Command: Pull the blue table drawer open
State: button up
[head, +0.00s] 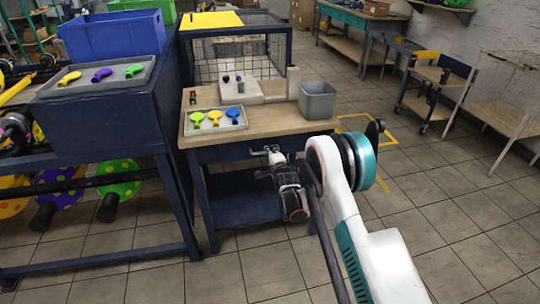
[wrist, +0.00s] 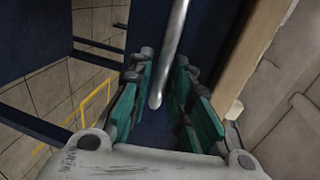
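The table (head: 262,123) has a wooden top and a dark blue front below it. The blue drawer front (head: 226,154) lies under the top's front edge and looks flush with the table. My gripper (head: 271,154) is at this front, partly covering it in the head view. In the wrist view my gripper (wrist: 167,103) is open, with a teal-padded finger on each side. A grey metal bar handle (wrist: 173,50) runs down from the top and its end lies between the fingers. Gaps show on both sides of the bar; neither finger appears to touch it.
A dark blue rack (head: 95,125) stands close on the left. Tiled floor (head: 440,215) is open on the right.

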jog(key=shift+w+a+f, duration=0.1)
jog(key=shift+w+a, duration=0.05)
jog(key=shift+w, duration=0.5)
grip_shut()
jog(key=shift+s, duration=0.1)
